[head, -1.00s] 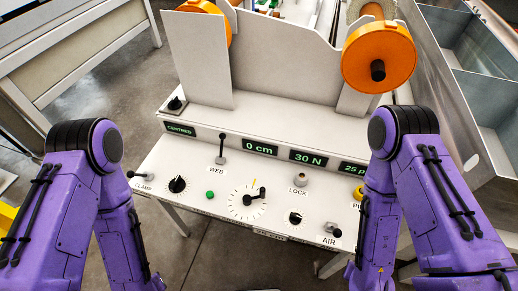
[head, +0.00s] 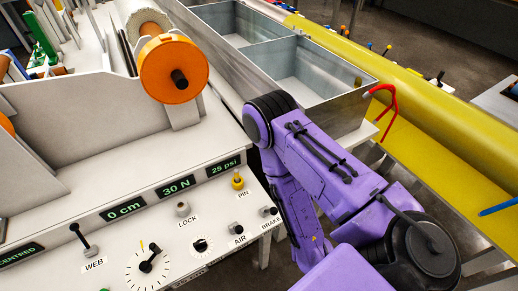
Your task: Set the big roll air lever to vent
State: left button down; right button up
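The air lever (head: 236,228) is a small dark-tipped metal lever on the white control panel, above the label AIR. No vent marking is readable beside it, so I cannot tell its setting. The green display (head: 224,168) above the panel reads 25 psi. My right arm comes down to the right of the panel, with its elbow beside the panel's end. Its gripper is not visible. My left arm and gripper are out of the picture.
A brake lever (head: 268,210) and a yellow pin knob (head: 238,180) are close to the air lever. A lock knob (head: 182,209), a dial (head: 148,266) and a web lever (head: 84,241) lie further left. A metal tank (head: 330,68) stands behind my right arm.

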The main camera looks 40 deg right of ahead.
aim_at(238, 230)
jog(key=z, duration=0.45)
jog(key=k, duration=0.35)
jog(key=z, duration=0.9)
jog(key=k, duration=0.6)
jog(key=z, duration=0.5)
